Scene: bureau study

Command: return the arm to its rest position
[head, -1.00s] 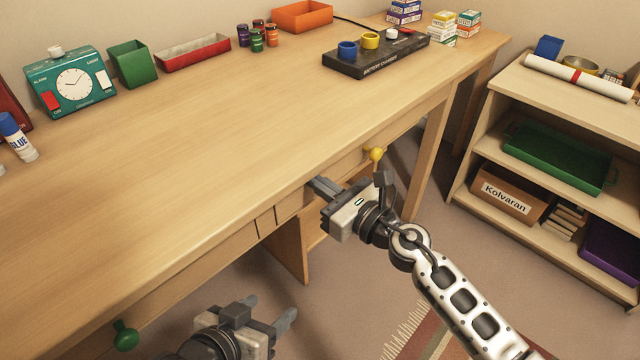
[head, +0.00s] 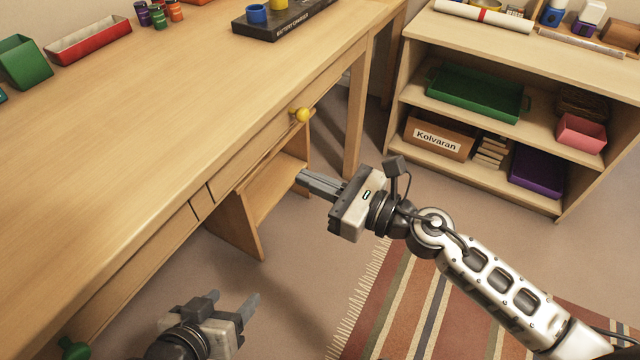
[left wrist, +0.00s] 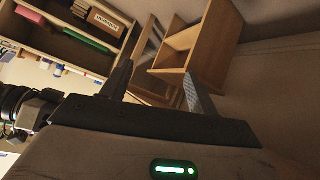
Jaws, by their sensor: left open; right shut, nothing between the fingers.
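My right gripper (head: 318,184) is in the middle of the head view, its fingers together and empty. It is in front of the desk, clear of the desk edge and below the yellow knob (head: 300,114). My left gripper (head: 234,301) is at the bottom left of the head view, low in front of the desk. Its fingers are apart with nothing between them. In the left wrist view its two fingers (left wrist: 157,88) also show apart, with wooden furniture beyond them.
The wooden desk (head: 150,120) fills the left, with a green knob (head: 74,348) low on its front. A shelf unit (head: 400,88) with trays and boxes stands at right. A striped rug (head: 440,300) lies on the floor. Open floor lies between desk and shelf.

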